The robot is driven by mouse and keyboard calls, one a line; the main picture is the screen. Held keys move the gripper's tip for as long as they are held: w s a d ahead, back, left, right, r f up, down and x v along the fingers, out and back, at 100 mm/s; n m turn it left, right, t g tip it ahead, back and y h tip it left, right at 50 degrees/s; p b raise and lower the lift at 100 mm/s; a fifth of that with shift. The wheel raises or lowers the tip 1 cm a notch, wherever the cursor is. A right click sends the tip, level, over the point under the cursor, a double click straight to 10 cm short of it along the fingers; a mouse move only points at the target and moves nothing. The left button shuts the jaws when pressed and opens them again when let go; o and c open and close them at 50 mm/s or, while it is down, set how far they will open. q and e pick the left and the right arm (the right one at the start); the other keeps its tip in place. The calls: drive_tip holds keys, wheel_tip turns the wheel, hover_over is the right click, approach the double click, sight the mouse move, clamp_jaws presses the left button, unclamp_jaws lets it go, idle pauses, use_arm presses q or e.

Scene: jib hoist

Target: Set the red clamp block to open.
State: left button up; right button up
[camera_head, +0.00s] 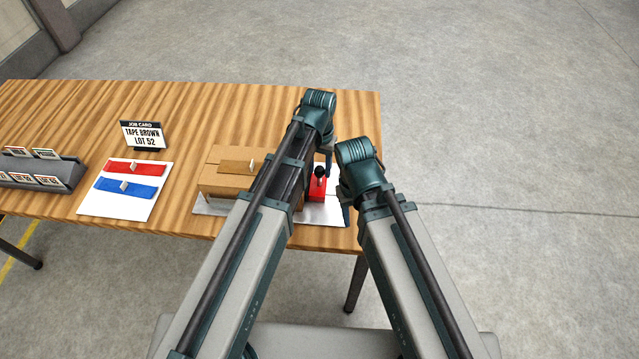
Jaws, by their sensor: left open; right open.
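The red clamp block (317,188) sits on a white plate (333,217) near the table's right front corner. A lever with a black ball knob (320,172) stands up from it; its setting cannot be told. My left gripper (328,162) points down just behind the knob, partly hidden by its own wrist. It is open, and contact with the knob cannot be made out. My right gripper (346,212) is open, pointing down at the right side of the block and plate. My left arm hides the block's left side.
A brown carton (222,183) with a tan strip on top lies left of my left arm. A white sheet with red (137,168) and blue (130,189) strips, a job card (142,135) and a grey card rack (40,172) are further left. The table's back right is clear.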

sight(316, 179)
use_arm(q)
drive_tip(key=shift+f+b, duration=1.45)
drive_tip(key=shift+f, duration=0.5)
use_arm(e)
drive_tip(key=shift+f, duration=1.95)
use_arm(q)
clamp_jaws()
